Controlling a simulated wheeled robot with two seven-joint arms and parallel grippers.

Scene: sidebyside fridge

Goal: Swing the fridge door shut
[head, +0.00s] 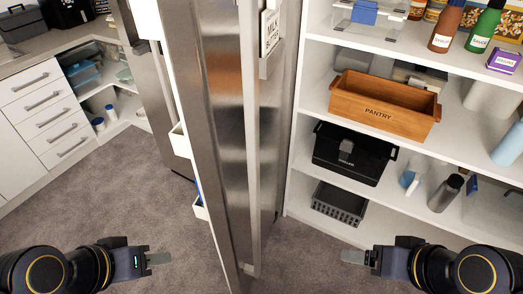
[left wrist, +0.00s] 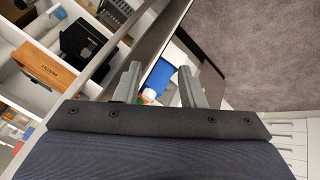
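The stainless fridge door (head: 205,120) stands open in the middle of the head view, its edge towards me. White bins (head: 180,140) on its inner side face left, and a long vertical handle (head: 250,150) runs down its right side. In the left wrist view the door (left wrist: 150,45) crosses beyond the fingers, with its bins and a blue item (left wrist: 174,68) showing. My left gripper (head: 158,259) is left of the door, apart from it; its fingers are spread and empty in the wrist view (left wrist: 158,70). My right gripper (head: 353,257) is right of the door; its finger gap is not visible.
Pantry shelves on the right hold a wooden box (head: 385,105), a black bin (head: 352,152), a dark basket (head: 339,203) and bottles. White drawers (head: 45,105) stand at left. Carpet (head: 110,195) is clear between the drawers and the door.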

